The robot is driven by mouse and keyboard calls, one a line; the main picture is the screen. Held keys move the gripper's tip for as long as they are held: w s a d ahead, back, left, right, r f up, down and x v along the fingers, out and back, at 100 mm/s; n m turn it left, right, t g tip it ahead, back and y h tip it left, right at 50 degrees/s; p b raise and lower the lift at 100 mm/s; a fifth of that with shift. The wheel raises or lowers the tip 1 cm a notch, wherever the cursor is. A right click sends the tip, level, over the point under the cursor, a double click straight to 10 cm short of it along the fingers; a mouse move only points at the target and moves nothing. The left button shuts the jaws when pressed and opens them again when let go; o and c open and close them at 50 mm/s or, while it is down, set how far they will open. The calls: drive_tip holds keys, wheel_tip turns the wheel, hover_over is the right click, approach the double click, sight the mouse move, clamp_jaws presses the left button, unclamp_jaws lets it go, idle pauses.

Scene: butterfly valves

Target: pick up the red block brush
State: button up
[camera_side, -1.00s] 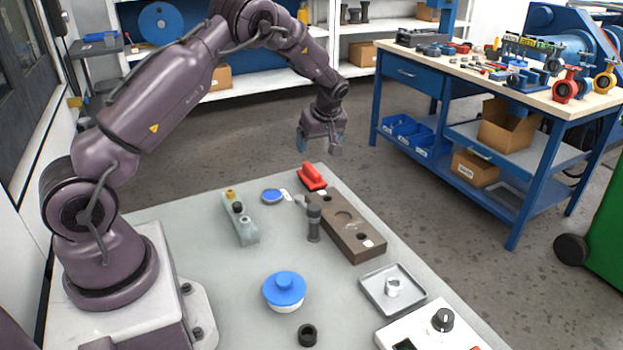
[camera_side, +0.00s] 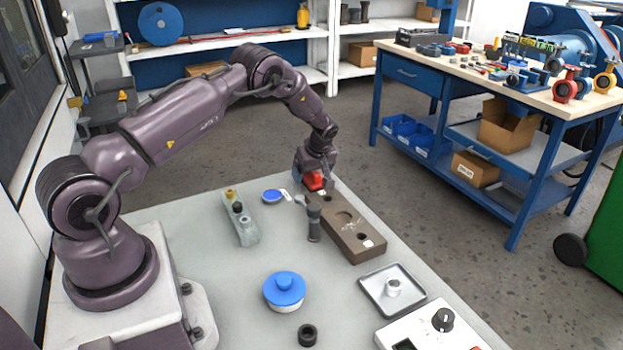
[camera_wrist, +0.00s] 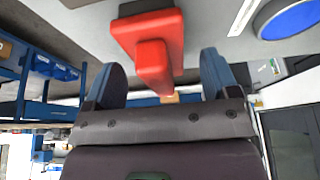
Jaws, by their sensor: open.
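The red block brush (camera_side: 313,181) lies at the far end of the grey table, just beyond the brown fixture block. In the side view my gripper (camera_side: 313,174) is down at the brush and partly hides it. In the wrist view the red brush (camera_wrist: 152,48) shows its raised handle and dark base. The two blue-grey fingers of my gripper (camera_wrist: 160,80) are apart, with the handle between them in the picture. I see no finger closed on the handle. Whether the fingers touch it I cannot tell.
The brown block (camera_side: 347,228) with holes and a dark upright part (camera_side: 313,222) stand close by. A blue disc (camera_side: 272,196) and a grey holder (camera_side: 240,218) lie to the left. A blue-lidded pot (camera_side: 284,290) and a square tray (camera_side: 392,290) are nearer the front.

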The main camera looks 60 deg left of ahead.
drive_tip(key=shift+a+f, duration=0.15)
drive_tip(key=shift+f, duration=0.25)
drive_tip(key=shift+c, duration=0.5)
drive_tip(key=c, duration=0.9)
drive_tip(key=shift+r, duration=0.1)
drive_tip(key=shift+c, duration=0.2)
drive_tip(key=shift+r, duration=0.45)
wheel_tip(320, 180, up, 3)
drive_tip(key=shift+f, duration=0.2)
drive_tip(key=s+d+r, duration=0.7)
drive_tip(key=s+r, duration=0.2)
drive_tip(key=s, duration=0.2)
drive_tip(key=shift+s+d+r, duration=0.2)
drive_tip(key=shift+s+d, duration=0.1)
drive_tip(key=shift+s, duration=0.1)
